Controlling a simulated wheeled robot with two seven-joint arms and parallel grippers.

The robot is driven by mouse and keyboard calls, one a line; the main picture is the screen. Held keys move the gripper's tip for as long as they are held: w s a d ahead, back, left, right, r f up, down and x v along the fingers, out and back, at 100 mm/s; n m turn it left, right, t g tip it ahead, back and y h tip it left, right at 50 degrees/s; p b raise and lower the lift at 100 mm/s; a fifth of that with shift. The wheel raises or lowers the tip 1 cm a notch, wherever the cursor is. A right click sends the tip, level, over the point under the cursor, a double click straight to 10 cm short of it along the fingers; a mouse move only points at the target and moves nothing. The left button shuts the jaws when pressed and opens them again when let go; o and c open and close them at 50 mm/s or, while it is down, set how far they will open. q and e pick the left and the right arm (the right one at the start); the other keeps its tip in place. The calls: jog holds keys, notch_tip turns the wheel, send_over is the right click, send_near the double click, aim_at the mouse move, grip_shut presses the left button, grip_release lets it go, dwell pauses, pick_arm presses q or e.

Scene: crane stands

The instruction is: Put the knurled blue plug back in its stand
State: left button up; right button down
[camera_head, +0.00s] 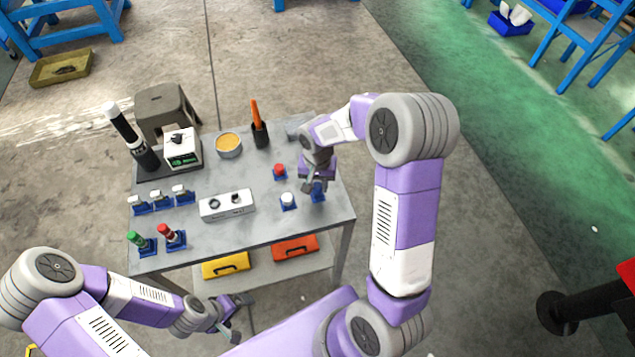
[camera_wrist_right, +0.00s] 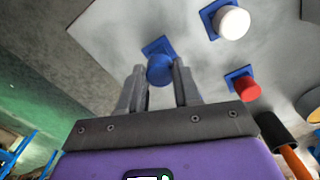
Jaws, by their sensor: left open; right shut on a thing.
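The blue plug (camera_wrist_right: 160,71) is between the fingertips of my right gripper (camera_wrist_right: 158,88) in the right wrist view. The gripper is shut on it. Its square blue stand (camera_wrist_right: 155,46) shows directly behind the plug; I cannot tell whether the plug is seated in it or just above. In the head view my right gripper (camera_head: 315,184) is over this stand (camera_head: 319,196) at the right side of the table and mostly hides the plug. My left gripper (camera_head: 234,320) is open and empty, low in front of the table.
A white plug (camera_head: 287,199) and a red plug (camera_head: 279,170) stand in blue stands close by on the grey table (camera_head: 262,222).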

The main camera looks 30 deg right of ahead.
aim_at(317, 186)
jog(key=shift+f, duration=0.1)
jog(key=shift+f+b, duration=0.8)
jog(key=shift+f, duration=0.05)
jog(key=c, duration=0.7)
grip_release()
jog(key=shift+r, duration=0.15)
jog(key=shift+r+p, duration=2)
jog(key=shift+r, duration=0.45)
